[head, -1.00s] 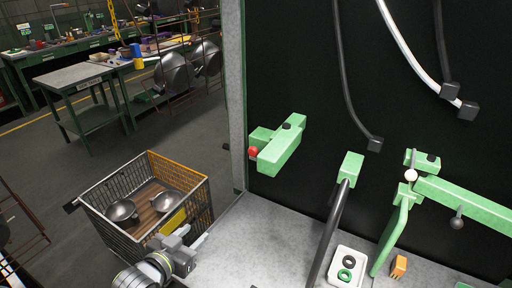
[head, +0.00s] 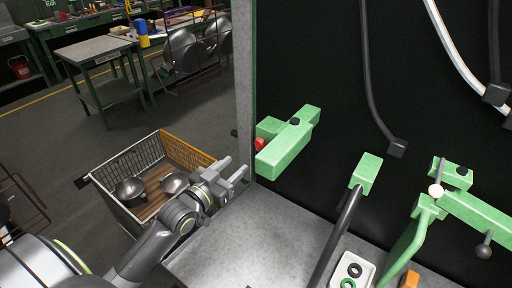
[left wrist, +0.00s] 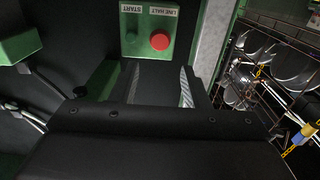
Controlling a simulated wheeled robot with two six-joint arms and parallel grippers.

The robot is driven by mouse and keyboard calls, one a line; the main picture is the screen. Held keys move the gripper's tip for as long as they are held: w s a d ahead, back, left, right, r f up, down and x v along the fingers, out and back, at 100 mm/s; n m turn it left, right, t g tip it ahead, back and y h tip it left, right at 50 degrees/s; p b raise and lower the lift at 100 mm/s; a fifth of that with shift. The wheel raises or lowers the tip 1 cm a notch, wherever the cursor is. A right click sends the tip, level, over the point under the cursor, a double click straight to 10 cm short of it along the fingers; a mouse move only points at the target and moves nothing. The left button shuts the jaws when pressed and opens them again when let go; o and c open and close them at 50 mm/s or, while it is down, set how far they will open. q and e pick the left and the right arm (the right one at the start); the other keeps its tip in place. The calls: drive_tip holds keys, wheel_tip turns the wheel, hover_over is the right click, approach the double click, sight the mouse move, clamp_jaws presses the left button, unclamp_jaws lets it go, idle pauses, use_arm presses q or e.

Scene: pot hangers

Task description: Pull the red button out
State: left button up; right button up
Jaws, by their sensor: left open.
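The red button (head: 260,144) sits on the left end of a green box (head: 288,142) fixed to the black panel. In the left wrist view the red button (left wrist: 160,41) shows face-on on a green plate (left wrist: 147,16), beside labels reading START and LINE HALT. My left gripper (head: 240,172) is open and empty, below and a little left of the button in the head view. In the left wrist view its two fingers (left wrist: 158,88) are spread below the button, apart from it. My right gripper is not in view.
A wire basket (head: 150,180) with metal bowls stands at the left, behind my left arm. A grey upright post (head: 243,80) edges the panel beside the button. Cables hang at the right. A white tray (head: 350,268) with rings sits on the grey worktop (head: 225,245).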

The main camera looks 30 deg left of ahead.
sight(258, 145)
use_arm(q)
drive_tip(key=w, duration=0.3)
drive_tip(key=w+d, duration=0.1)
drive_tip(key=w, duration=0.6)
drive_tip(key=shift+w+d+p, duration=0.15)
drive_tip(key=shift+d+p, duration=0.05)
drive_tip(key=shift+p, duration=0.15)
drive_tip(key=shift+w+f, duration=0.1)
drive_tip(key=shift+w, duration=0.3)
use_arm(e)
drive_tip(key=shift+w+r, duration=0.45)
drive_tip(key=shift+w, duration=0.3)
